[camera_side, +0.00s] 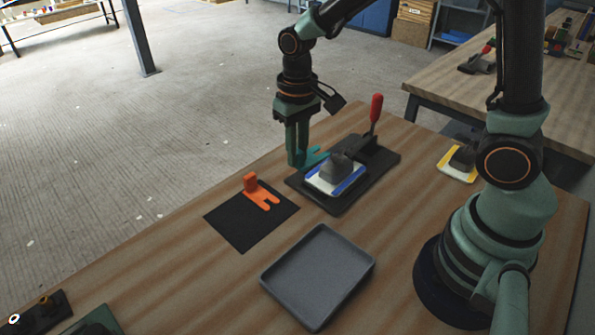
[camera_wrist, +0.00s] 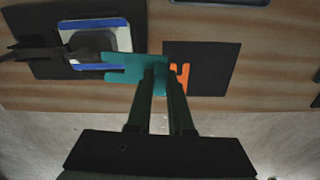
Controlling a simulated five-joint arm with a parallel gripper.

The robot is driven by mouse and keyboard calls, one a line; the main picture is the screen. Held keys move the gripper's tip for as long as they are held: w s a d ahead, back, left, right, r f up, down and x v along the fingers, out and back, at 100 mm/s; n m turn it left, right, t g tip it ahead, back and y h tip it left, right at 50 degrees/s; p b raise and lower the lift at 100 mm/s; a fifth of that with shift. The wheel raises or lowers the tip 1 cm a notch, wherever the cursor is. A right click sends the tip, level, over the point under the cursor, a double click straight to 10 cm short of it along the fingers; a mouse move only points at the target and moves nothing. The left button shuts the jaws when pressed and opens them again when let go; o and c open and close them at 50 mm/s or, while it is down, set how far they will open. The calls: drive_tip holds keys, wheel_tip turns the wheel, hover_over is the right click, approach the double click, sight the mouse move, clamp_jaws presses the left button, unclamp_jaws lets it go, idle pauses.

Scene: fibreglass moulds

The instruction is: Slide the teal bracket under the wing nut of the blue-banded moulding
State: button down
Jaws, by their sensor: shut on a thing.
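My gripper (camera_side: 298,163) points down at the far-left edge of the dark base plate and is shut on the teal bracket (camera_side: 316,156). The bracket lies roughly flat, its forked end toward the blue-banded moulding (camera_side: 323,187). In the wrist view the teal bracket (camera_wrist: 118,76) reaches left from my gripper (camera_wrist: 162,75), its prongs at or over the moulding's edge. The moulding, also in the wrist view (camera_wrist: 97,38), is pale with blue bands and a dark grey raised block. I cannot make out a wing nut or tell whether the prongs touch anything.
A red-handled clamp (camera_side: 375,110) stands at the back of the base plate (camera_side: 333,206). An orange bracket (camera_side: 262,197) lies on a black mat (camera_side: 237,228). An empty grey tray (camera_side: 285,275) sits in front. A yellow-banded moulding (camera_side: 450,173) is at the right.

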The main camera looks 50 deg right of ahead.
sight(310, 160)
drive_tip(key=shift+s+d+f+n, duration=0.35)
drive_tip(key=shift+s+f+n, duration=0.1)
drive_tip(key=shift+s+n, duration=0.1)
drive_tip(key=shift+d+f, duration=0.3)
drive_tip(key=shift+f, duration=0.6)
drive_tip(key=shift+d+f, duration=0.35)
drive_tip(key=shift+f, duration=0.5)
drive_tip(key=shift+d+f, duration=0.3)
drive_tip(key=shift+f, duration=0.6)
drive_tip(key=shift+f, duration=0.15)
drive_tip(key=shift+d+f, duration=0.1)
drive_tip(key=shift+d, duration=2.25)
idle(0.7)
drive_tip(key=c, duration=0.7)
unclamp_jaws()
drive_tip(key=shift+c, duration=0.2)
